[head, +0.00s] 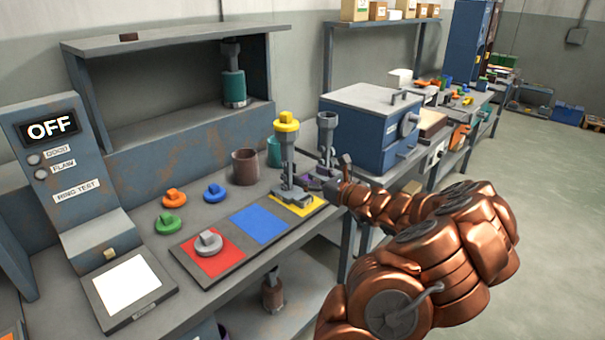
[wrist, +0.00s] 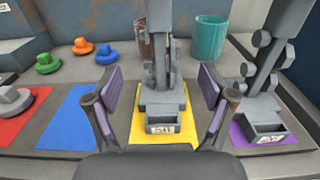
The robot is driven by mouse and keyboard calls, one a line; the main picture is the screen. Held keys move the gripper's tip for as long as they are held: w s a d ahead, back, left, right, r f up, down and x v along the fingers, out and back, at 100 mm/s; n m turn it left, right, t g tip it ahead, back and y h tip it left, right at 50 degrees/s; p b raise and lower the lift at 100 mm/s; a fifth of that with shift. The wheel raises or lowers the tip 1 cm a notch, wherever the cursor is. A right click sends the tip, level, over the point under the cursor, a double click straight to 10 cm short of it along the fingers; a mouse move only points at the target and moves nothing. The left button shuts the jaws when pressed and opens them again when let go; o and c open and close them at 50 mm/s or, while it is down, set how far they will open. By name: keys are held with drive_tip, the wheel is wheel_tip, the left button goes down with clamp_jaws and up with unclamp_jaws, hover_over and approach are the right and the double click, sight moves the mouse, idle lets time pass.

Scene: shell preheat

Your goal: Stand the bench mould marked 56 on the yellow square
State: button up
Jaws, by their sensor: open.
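A grey bench mould (head: 289,160) with a yellow cap (head: 286,122) stands upright on the yellow square (head: 310,209). In the wrist view this mould (wrist: 161,97) is in the middle, its base on the yellow square (wrist: 139,131). A label on its base is too blurred to read. My gripper (wrist: 157,85) is open, with one finger on each side of the mould and gaps between. In the head view my gripper (head: 338,182) is just right of it. A second grey mould (wrist: 263,72) stands on a purple square (wrist: 290,138) to the right; its number is unreadable.
The blue square (head: 259,224) is bare. A grey knobbed piece (head: 208,243) sits on the red square (head: 225,265). Orange, blue and green knobbed pieces lie behind. A brown cup (head: 245,167) and teal cup (wrist: 208,38) stand behind the mould. A blue box machine (head: 360,120) is at right.

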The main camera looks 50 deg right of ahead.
drive_tip(key=shift+s, duration=0.4)
